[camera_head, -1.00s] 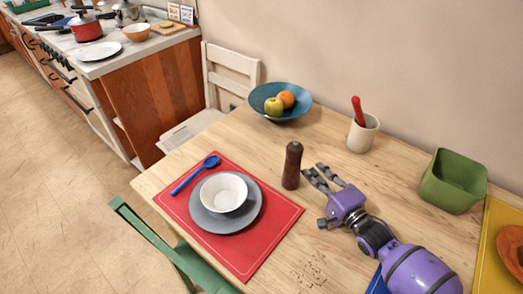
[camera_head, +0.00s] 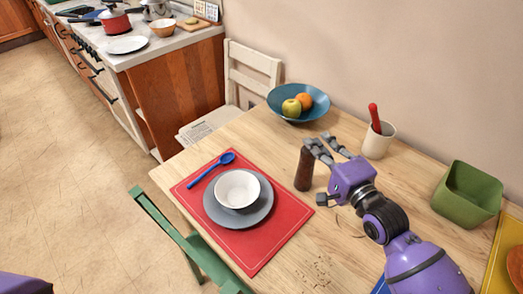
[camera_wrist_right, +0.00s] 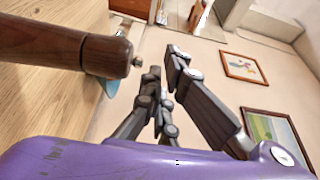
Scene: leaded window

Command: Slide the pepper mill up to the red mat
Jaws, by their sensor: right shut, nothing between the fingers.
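The dark brown pepper mill (camera_head: 304,168) stands upright on the wooden table, close to the right edge of the red mat (camera_head: 275,240), with a narrow strip of wood between them. My right gripper (camera_head: 319,142) is at the mill's right and far side, shut and empty. I cannot tell whether a finger touches the mill. In the right wrist view the mill (camera_wrist_right: 55,45) lies across the upper left, beside the gripper fingers (camera_wrist_right: 164,62) and not between them. My left gripper is not in view.
A grey plate (camera_head: 212,212) with a white bowl (camera_head: 238,188) and a blue spoon (camera_head: 210,170) are on the mat. A blue fruit bowl (camera_head: 318,106), a beige cup (camera_head: 378,142) and a green bin (camera_head: 465,195) stand along the wall side. A green chair (camera_head: 165,225) is at the near edge.

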